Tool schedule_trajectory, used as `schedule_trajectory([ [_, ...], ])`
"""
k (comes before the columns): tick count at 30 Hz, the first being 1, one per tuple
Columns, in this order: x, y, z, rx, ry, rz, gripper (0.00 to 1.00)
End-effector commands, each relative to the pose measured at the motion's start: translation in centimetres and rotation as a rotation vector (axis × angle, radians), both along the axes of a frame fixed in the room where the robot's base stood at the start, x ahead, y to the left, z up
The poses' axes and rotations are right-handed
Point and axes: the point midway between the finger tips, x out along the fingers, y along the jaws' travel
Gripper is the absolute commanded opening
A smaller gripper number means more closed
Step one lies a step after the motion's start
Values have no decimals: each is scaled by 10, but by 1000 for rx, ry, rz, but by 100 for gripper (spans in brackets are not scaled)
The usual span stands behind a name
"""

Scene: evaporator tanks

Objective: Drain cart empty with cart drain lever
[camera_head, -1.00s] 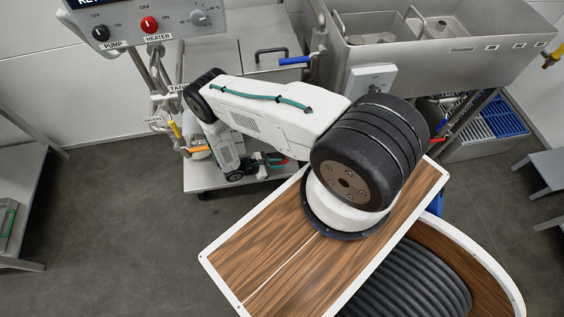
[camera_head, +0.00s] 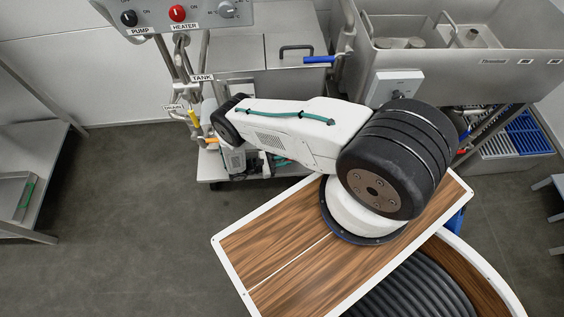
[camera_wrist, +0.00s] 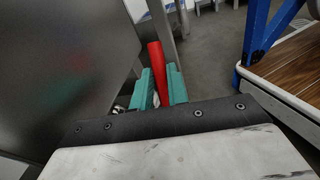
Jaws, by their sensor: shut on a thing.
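In the wrist view my gripper (camera_wrist: 161,84) has its two teal fingers closed around a red lever (camera_wrist: 156,55). The lever points up and away between the fingers, beside a large grey metal wall (camera_wrist: 60,70). In the head view my gripper (camera_head: 281,160) is low beside the steel cart (camera_head: 232,52), mostly hidden behind my arm. The red lever is not clearly visible there. The inside of the cart and any liquid in it cannot be seen under its lid.
The cart has a control panel (camera_head: 185,15), a yellow lever (camera_head: 194,115) by the drain label and an orange lever (camera_head: 211,140). A blue handle (camera_head: 319,60) stands beside the steel sink (camera_head: 440,65). A steel table (camera_head: 35,165) is at left, with open floor between.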

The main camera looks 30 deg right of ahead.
Motion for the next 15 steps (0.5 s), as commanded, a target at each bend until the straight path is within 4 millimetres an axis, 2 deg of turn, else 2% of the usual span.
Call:
schedule_trajectory([
  [10, 2, -1, -2, 6, -5, -1, 0],
  [11, 2, -1, -2, 6, -5, -1, 19],
  [13, 1, -2, -1, 5, -5, -1, 38],
  [15, 1, -2, -1, 3, -3, -2, 38],
])
